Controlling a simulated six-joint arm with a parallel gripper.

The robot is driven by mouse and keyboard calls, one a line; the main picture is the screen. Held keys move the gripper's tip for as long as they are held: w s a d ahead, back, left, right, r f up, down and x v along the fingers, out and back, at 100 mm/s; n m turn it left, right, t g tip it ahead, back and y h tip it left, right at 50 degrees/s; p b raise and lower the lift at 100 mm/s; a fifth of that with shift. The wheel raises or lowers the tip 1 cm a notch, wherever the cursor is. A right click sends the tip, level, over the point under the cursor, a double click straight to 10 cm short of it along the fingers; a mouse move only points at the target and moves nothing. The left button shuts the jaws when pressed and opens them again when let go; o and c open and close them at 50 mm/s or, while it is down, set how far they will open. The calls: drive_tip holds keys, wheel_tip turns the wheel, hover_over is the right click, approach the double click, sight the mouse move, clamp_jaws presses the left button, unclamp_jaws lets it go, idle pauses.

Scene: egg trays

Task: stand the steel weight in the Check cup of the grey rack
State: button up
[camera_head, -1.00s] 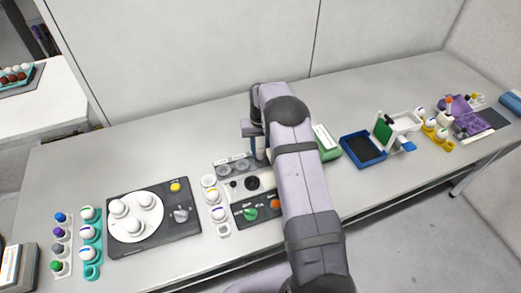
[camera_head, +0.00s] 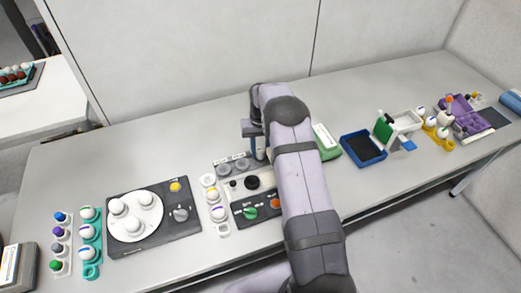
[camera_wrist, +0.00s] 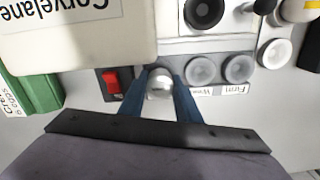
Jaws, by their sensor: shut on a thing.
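The steel weight (camera_wrist: 160,84) is a shiny round-topped piece between the blue fingers of my gripper (camera_wrist: 161,90) in the wrist view. My gripper is shut on it. The grey rack shows two empty round cups, Weak (camera_wrist: 201,70) and Firm (camera_wrist: 238,69), to the right of the weight. The weight is in line with these cups, at the rack's end. The Check cup and its label are hidden, and I cannot tell whether the weight is inside it or above it. In the head view, my gripper (camera_head: 259,152) points down just right of the grey cups (camera_head: 224,168).
A control panel with a black knob (camera_head: 252,182) lies in front of the rack. A red switch (camera_wrist: 112,80) and a cream block (camera_wrist: 75,35) are close beside my gripper. A green box (camera_head: 327,150) stands to the right. A blue tray (camera_head: 363,158) lies farther right.

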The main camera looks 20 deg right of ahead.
drive_tip(key=shift+f, duration=0.4)
idle(0.4)
idle(0.4)
drive_tip(key=o, duration=1.3)
drive_tip(key=shift+r+b, duration=1.5)
drive_tip(key=shift+r, duration=2.2)
drive_tip(key=shift+r, duration=0.1)
